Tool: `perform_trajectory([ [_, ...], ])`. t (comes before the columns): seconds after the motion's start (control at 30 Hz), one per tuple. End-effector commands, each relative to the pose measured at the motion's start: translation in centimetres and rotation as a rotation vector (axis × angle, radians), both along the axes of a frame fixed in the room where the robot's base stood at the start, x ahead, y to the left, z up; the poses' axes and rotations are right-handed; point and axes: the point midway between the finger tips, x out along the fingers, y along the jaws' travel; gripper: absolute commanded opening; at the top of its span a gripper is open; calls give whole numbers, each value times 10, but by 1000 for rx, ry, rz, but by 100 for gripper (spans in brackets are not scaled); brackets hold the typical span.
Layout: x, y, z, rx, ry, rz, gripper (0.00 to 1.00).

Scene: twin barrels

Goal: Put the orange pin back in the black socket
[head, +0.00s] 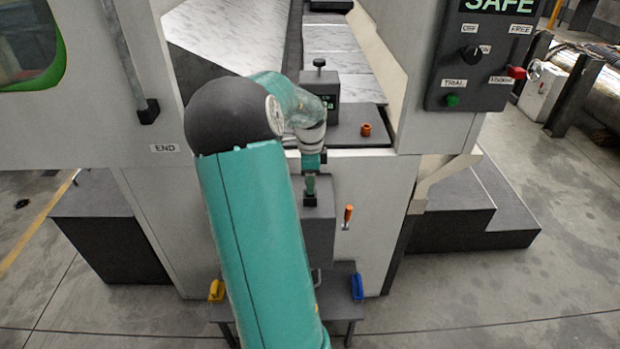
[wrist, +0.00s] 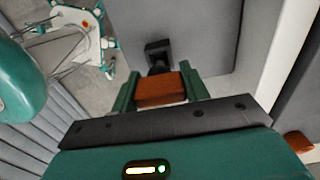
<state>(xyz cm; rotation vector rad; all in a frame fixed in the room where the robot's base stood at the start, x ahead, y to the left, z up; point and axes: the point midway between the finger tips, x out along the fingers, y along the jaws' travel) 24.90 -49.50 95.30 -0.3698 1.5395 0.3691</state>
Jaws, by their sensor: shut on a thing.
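My gripper (head: 311,188) points down in front of a grey box on the machine's front. In the wrist view its two green fingers (wrist: 160,88) are shut on an orange block, which I take as the orange pin (wrist: 162,92). A black square part, apparently the black socket (wrist: 158,50), lies just beyond the pin, against a grey surface. It also shows as a small dark piece below the fingertips in the head view (head: 310,201). The pin's lower end is hidden, and I cannot tell whether it touches or enters the socket. In the head view my fingers hide the held pin.
An orange handle (head: 347,214) stands right of the grey box (head: 321,235). An orange-brown knob (head: 366,129) sits on the dark ledge above. A low table below has yellow (head: 217,291) and blue (head: 357,287) pieces. A control panel (head: 480,60) hangs at upper right.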

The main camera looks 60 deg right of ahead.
Motion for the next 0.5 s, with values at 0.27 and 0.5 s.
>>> perform_trajectory([
  [0.27, 0, 0, -6, 0, 0, 0, 14],
  [0.5, 0, 0, -12, 0, 0, 0, 14],
])
